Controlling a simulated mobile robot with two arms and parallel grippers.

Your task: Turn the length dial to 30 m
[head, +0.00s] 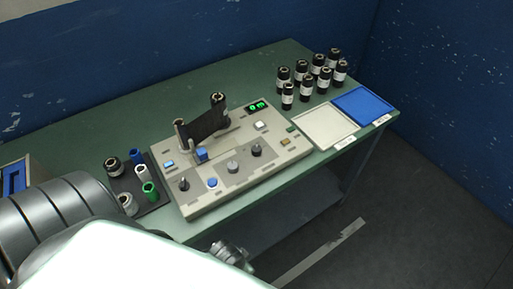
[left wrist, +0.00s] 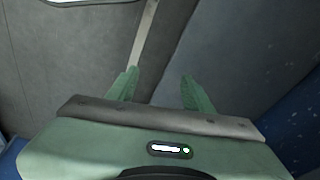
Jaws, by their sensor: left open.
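The wrapping machine (head: 205,205) is a beige console on the green table. It has several controls on its top: a black knob (head: 183,184) at the front left, a grey knob (head: 233,167) in the middle and another black knob (head: 256,150) to the right. Their labels are too small to read, so I cannot tell which is the length dial. A small display (head: 257,105) shows green characters, too small to read surely. My left gripper (left wrist: 160,90) is open and empty above the floor, its green fingers apart. My right gripper is not in view.
A dark tray (head: 153,206) with several rolls stands left of the machine. A white tray (head: 325,127), a blue tray (head: 362,106) and several black rolls (head: 310,79) are on the right. My arm fills the lower left. The table's front edge borders open floor.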

